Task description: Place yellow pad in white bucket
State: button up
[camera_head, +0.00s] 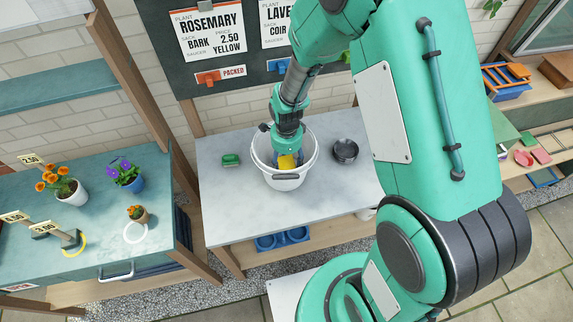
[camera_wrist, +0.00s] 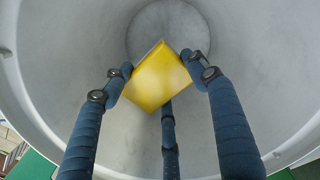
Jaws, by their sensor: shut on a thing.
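The yellow pad (camera_wrist: 158,78) is held between the blue fingers of my gripper (camera_wrist: 165,85), which is shut on it. The pad is tilted so that it looks like a diamond in the wrist view. The white bucket (camera_head: 276,180) stands on the grey-white table. My gripper (camera_head: 287,150) points down into the bucket's mouth, with the yellow pad (camera_head: 287,162) inside the rim. In the wrist view the bucket's wall (camera_wrist: 262,60) surrounds the fingers, and its round bottom shows beyond the pad. I cannot tell how far the pad is above the bottom.
A green block (camera_head: 231,160) lies left of the bucket, and dark bowls (camera_head: 345,150) stand to its right. The table (camera_head: 222,205) is clear in front on the left. A teal bench at the left holds flower pots, including a purple one (camera_head: 127,176).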

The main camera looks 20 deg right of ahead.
aim_at(286, 164)
jog(key=shift+f, duration=0.65)
jog(key=shift+f+b, duration=0.4)
jog(key=shift+f, duration=0.2)
jog(key=o, duration=1.2)
jog(key=shift+r, duration=0.15)
notch_tip(286, 164, up, 13)
jog(key=shift+f+p, duration=0.1)
jog(key=shift+p, duration=1.05)
